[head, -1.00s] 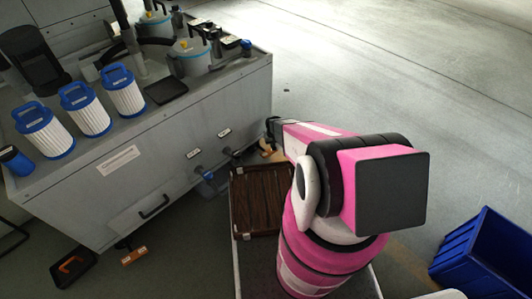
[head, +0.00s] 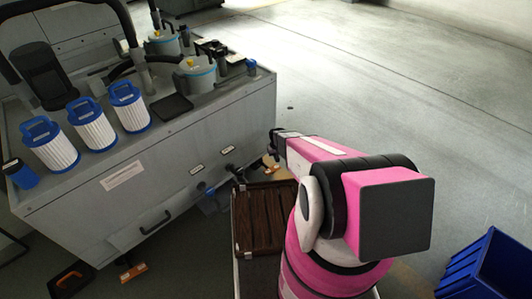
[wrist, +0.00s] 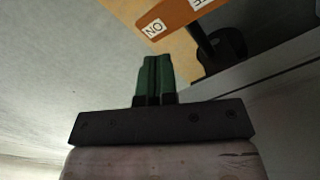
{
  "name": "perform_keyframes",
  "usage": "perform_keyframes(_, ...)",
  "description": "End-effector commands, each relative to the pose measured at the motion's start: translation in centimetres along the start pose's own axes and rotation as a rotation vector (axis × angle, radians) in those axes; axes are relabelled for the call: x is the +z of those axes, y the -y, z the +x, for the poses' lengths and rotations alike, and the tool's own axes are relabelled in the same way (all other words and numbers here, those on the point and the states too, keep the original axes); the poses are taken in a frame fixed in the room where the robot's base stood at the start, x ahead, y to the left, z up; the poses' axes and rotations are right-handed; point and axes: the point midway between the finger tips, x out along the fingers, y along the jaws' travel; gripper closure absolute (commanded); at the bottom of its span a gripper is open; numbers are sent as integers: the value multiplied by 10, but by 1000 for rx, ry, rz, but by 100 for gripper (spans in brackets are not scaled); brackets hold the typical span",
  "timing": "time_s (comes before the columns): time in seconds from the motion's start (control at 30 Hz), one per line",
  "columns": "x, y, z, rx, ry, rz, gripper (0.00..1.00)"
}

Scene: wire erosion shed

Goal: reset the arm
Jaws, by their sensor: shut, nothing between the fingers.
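My pink and black arm stands at the lower middle of the head view, folded, with its gripper (head: 273,143) pointing left towards the grey machine cabinet. In the wrist view my gripper (wrist: 155,58) has its two green fingers side by side and touching, with nothing held. An orange-brown part with white labels (wrist: 172,18) shows beyond the fingertips; I cannot tell how far off it is.
The grey cabinet (head: 170,165) bears white filters with blue caps (head: 92,124) and grey-blue canisters (head: 195,76). A brown slatted tray (head: 262,215) lies beside my arm. A blue bin (head: 480,265) stands at lower right.

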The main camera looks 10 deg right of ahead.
Motion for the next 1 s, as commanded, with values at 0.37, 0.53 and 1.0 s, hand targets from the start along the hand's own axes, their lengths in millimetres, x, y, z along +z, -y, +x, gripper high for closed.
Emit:
perform_keyframes(0.37,73,8,-187,1,-7,40,100)
perform_keyframes(0.53,128,13,-283,1,-10,66,100)
perform_keyframes(1.0,212,22,-393,0,-7,105,100)
